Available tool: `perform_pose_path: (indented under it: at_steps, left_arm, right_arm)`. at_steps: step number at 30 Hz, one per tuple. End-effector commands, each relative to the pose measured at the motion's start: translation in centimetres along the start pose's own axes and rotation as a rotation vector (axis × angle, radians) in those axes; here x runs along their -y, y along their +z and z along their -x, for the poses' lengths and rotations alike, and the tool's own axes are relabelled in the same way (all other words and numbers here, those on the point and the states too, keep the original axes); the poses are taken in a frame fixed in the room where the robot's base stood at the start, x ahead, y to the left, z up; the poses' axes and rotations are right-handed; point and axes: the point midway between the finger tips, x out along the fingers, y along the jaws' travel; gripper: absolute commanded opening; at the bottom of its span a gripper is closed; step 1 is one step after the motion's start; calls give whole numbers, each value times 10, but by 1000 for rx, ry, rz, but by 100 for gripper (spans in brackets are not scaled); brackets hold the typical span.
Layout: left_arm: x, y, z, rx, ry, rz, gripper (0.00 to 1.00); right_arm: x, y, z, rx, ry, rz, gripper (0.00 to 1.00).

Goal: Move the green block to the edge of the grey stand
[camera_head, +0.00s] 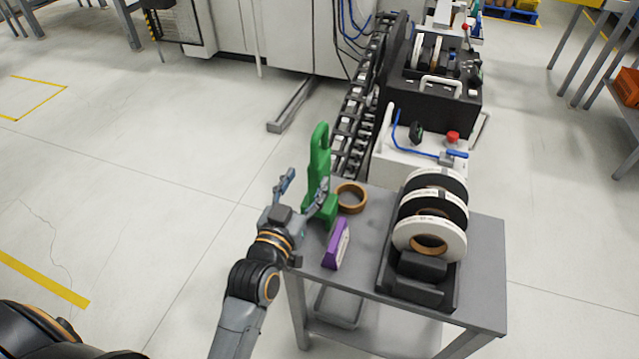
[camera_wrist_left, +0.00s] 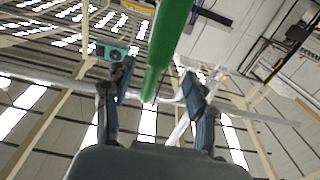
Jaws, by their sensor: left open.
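The green block (camera_head: 319,165) is tall, with a rounded top that has an opening in it. It appears upright at the left edge of the grey stand (camera_head: 484,262). My left gripper (camera_head: 307,186) is open beside the block, on its left and near side, with one finger overlapping the block's lower part. In the left wrist view the green block (camera_wrist_left: 168,40) comes down from the top, in line with the gap between the open fingers (camera_wrist_left: 158,92). I cannot tell whether a finger touches it. The block's base is partly hidden by the gripper.
On the stand are a brown tape ring (camera_head: 351,197), a purple block (camera_head: 336,244) and a black holder (camera_head: 420,290) with several banding rolls (camera_head: 430,240). A machine with a conveyor (camera_head: 352,125) stands behind. The floor left of the stand is clear.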

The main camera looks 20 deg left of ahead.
Motion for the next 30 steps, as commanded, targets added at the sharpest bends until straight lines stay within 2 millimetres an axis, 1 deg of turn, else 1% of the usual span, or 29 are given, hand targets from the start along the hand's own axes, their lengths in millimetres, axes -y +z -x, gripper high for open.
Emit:
perform_pose_path:
  at_steps: [1,3,8,11,16,19,22,29,30]
  left_arm:
    - [0,-2,-10,-1,0,0,57]
    - [0,-1,-18,0,0,0,57]
    - [0,0,-28,1,0,0,57]
    - [-1,-2,-36,1,0,1,57]
    - [-4,-2,-61,2,0,1,57]
    - [-3,-1,-73,1,0,1,57]
    - [-3,0,-79,1,0,1,57]
    - [-3,1,-79,2,-1,0,57]
    - [-3,1,-79,2,0,0,48]
  right_arm:
    - [0,0,3,0,0,0,40]
    - [0,0,5,0,0,0,40]
    - [0,0,6,0,0,0,40]
    - [0,-1,10,0,-1,1,40]
    - [1,-2,20,0,-1,1,40]
    - [1,-2,22,-1,-2,1,40]
    - [2,-3,22,-1,-3,1,40]
    - [3,-3,22,-2,-4,1,40]
    - [3,-3,22,-2,-4,1,40]
